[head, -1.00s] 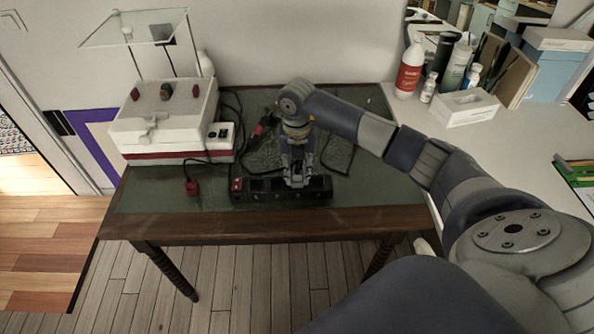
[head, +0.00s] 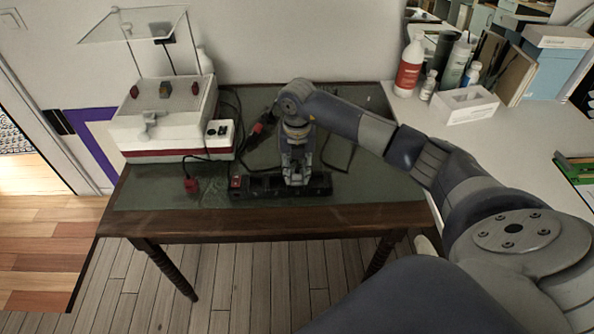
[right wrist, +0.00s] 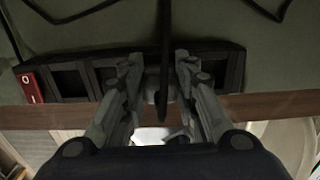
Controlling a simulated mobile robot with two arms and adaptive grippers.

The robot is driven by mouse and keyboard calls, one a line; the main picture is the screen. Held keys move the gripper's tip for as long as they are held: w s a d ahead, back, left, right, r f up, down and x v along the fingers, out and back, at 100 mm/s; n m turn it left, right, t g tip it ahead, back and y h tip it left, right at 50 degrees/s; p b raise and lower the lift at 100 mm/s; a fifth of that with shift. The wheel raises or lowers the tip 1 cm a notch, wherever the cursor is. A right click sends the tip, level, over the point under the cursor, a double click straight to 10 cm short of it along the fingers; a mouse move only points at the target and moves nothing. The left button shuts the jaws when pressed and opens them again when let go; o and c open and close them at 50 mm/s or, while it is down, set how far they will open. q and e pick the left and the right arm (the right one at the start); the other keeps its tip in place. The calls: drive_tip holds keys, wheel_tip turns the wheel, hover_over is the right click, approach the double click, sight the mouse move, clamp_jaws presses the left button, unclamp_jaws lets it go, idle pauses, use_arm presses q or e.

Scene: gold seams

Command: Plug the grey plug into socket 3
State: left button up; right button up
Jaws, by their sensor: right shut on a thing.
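A black power strip (head: 262,190) lies near the front edge of the small table, with a red switch (head: 236,182) at its left end. The strip also shows in the right wrist view (right wrist: 70,82), with dark square sockets on both sides of my fingers. My right gripper (head: 296,180) points down over the strip, right of its middle. It is shut on the grey plug (right wrist: 153,84), whose black cable runs up between the fingers. The fingers hide the socket under the plug, so I cannot tell whether the plug is seated. My left gripper is not in view.
A red plug (head: 191,186) lies on the table left of the strip. A white and red device (head: 160,130) stands at the back left, and dark cables and another red-ended lead (head: 257,128) lie behind the strip. Bottles and a white box (head: 465,106) stand on the right-hand counter.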

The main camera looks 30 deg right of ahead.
drive_tip(key=shift+s+a+f, duration=0.1)
drive_tip(key=shift+s+f, duration=0.2)
drive_tip(key=shift+f, duration=0.3)
drive_tip(key=o, duration=1)
drive_tip(key=shift+o, duration=0.3)
drive_tip(key=shift+w+f, duration=0.1)
drive_tip(key=shift+w+r, duration=0.2)
drive_tip(key=shift+r, duration=4.05)
